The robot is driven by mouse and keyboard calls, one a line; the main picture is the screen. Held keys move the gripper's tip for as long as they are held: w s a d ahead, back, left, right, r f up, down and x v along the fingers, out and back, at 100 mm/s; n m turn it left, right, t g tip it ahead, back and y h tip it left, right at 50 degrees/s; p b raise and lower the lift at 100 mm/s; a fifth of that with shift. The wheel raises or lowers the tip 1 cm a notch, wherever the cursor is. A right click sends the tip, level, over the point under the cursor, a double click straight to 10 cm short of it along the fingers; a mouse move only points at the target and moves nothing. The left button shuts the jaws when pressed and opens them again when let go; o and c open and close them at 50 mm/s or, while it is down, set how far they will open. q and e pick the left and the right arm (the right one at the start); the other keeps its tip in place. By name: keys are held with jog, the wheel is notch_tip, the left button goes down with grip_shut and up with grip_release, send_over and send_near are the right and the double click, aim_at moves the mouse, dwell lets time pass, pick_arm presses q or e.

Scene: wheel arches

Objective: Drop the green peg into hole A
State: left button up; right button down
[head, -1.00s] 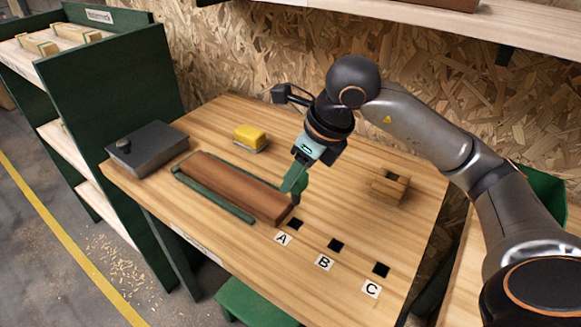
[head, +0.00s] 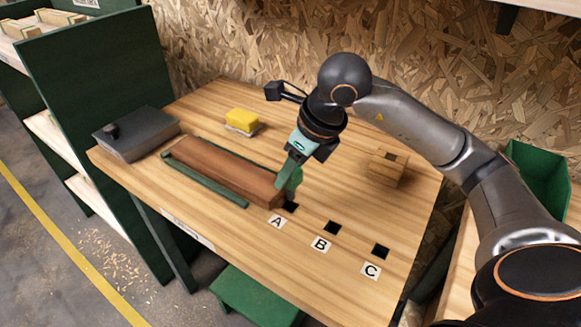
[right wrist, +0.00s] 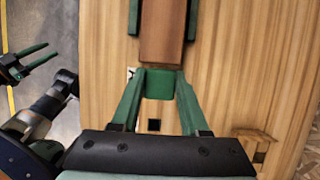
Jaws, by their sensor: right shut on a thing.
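The green peg (right wrist: 160,84) shows in the right wrist view as a green block between my right gripper's fingertips. My right gripper (head: 286,188) is shut on it, also in the right wrist view (right wrist: 159,80). In the head view fingers and peg blend into one green shape, just above and behind hole A (head: 291,207), partly covering it. The A label (head: 277,221) lies in front of the hole. Whether the peg's lower end touches the hole is hidden. My left gripper (right wrist: 53,49) shows at the left of the right wrist view, empty, fingers apart, beyond the table.
Hole B (head: 332,228) and hole C (head: 381,251) lie to the right. A brown block (head: 232,172) between green rails (head: 205,181) ends close beside the gripper. A yellow sponge-like block (head: 242,119), grey box (head: 137,134) and wooden block (head: 387,167) stand farther off.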

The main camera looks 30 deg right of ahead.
aim_at(291, 199)
jog(key=shift+f+b, duration=0.4)
jog(key=shift+f, duration=0.25)
jog(key=shift+f+b, duration=0.7)
jog(key=shift+f, duration=0.1)
jog(key=shift+f+b, duration=0.7)
jog(key=shift+f, duration=0.05)
jog(key=shift+f+b, duration=0.5)
jog(key=shift+f, duration=0.05)
jog(key=shift+c, duration=1.7)
grip_release()
